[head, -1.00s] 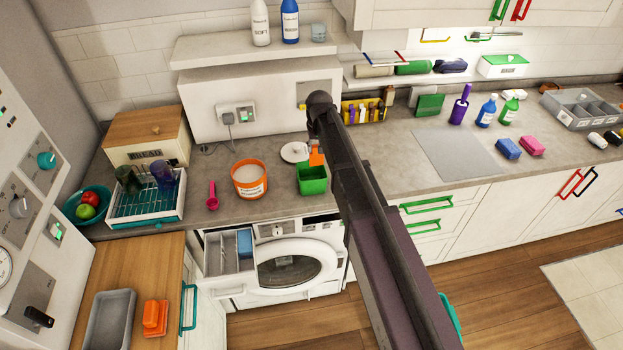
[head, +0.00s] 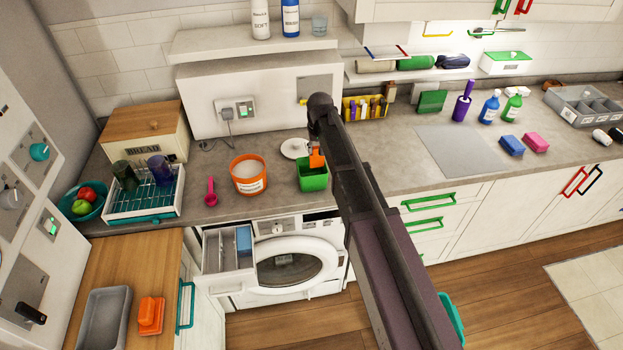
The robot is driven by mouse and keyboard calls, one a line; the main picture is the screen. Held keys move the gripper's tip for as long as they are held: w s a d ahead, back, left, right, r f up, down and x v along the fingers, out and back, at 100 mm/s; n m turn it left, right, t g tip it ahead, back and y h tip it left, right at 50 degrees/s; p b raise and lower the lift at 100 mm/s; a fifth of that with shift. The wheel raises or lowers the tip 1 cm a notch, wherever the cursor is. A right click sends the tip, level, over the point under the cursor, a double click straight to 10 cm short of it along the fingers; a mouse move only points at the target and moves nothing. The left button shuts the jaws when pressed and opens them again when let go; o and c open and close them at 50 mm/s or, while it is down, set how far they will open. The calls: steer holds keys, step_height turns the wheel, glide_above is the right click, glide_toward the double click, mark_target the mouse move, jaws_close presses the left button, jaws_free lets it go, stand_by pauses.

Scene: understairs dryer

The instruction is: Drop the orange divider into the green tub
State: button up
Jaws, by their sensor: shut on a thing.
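The orange divider (head: 317,159) is a small upright piece at the back of the green tub (head: 312,181). Its lower end overlaps the tub's opening, and I cannot tell how far inside it reaches. The green tub stands open on the grey counter. My gripper (head: 315,146) is at the top of the divider, shut on it, above the tub. My dark arm comes up from the lower right and hides most of the gripper and the counter just right of the tub.
An orange-rimmed tub of white powder (head: 248,175) stands left of the green tub, with a pink scoop (head: 211,191) beside it. A white round lid (head: 294,148) lies behind. Below, the washer's detergent drawer (head: 227,254) is pulled out.

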steer(key=shift+f+b, duration=1.2)
steer(key=shift+f, duration=0.3)
steer(key=o, duration=1.1)
steer(key=shift+r, duration=0.2)
step_height(320, 180, up, 6)
steer(key=p, duration=0.6)
steer(key=shift+r+p, duration=0.1)
steer(key=shift+p, duration=0.2)
steer(key=shift+f+m+b, duration=0.3)
steer(key=shift+f+b, duration=0.05)
steer(key=shift+a+f+m, duration=0.15)
steer(key=shift+m, duration=0.95)
